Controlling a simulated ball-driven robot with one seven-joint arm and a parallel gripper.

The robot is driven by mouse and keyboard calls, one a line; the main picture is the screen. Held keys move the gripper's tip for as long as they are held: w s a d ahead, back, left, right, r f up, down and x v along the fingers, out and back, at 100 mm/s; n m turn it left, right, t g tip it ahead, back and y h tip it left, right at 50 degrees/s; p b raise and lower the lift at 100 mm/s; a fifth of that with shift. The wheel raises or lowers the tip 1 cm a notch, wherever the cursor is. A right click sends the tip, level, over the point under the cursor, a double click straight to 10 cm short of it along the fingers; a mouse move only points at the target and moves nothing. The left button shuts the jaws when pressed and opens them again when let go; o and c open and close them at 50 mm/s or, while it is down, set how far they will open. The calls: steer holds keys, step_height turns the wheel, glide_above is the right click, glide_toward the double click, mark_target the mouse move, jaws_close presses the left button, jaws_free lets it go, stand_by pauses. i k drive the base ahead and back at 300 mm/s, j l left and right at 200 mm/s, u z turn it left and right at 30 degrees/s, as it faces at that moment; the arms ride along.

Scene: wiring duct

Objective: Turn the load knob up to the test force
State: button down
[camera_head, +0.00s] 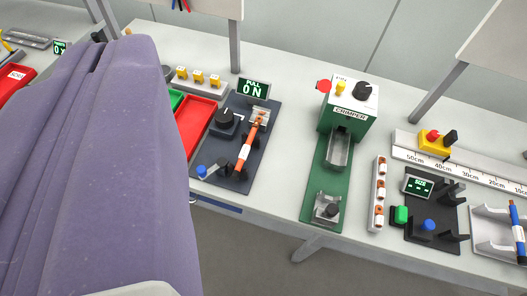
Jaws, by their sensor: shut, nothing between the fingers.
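The pull tester is a dark plate (222,167) on the bench, left of the picture's middle. Its black load knob (227,118) stands on a dark block at the plate's back left, with a light pointer mark on it. The display (254,89) behind the knob reads "PULL 0 N". An orange and white wire piece (246,148) lies along the plate, right of the knob, between a metal clamp (259,117) at the back and a front holder. A blue-ended lever (202,171) sits at the front left. My gripper does not show in this view.
A large purple, creased surface hides the left side. A red tray (199,121) lies close left of the tester. The green crimper (346,112) stands to the right, with bare bench between. A ruler rail (470,165) and a black gauge plate (433,240) lie farther right.

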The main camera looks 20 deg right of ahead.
mark_target(224, 117)
steer(key=k+l+z, duration=0.1)
steer(key=k, duration=0.25)
steer(key=i+j, duration=0.25)
steer(key=i, duration=0.25)
steer(key=i+j, duration=0.3)
steer(key=i, duration=0.2)
steer(key=i+j, duration=0.25)
steer(key=i, duration=0.25)
steer(key=i+j, duration=0.3)
steer(key=i, duration=0.2)
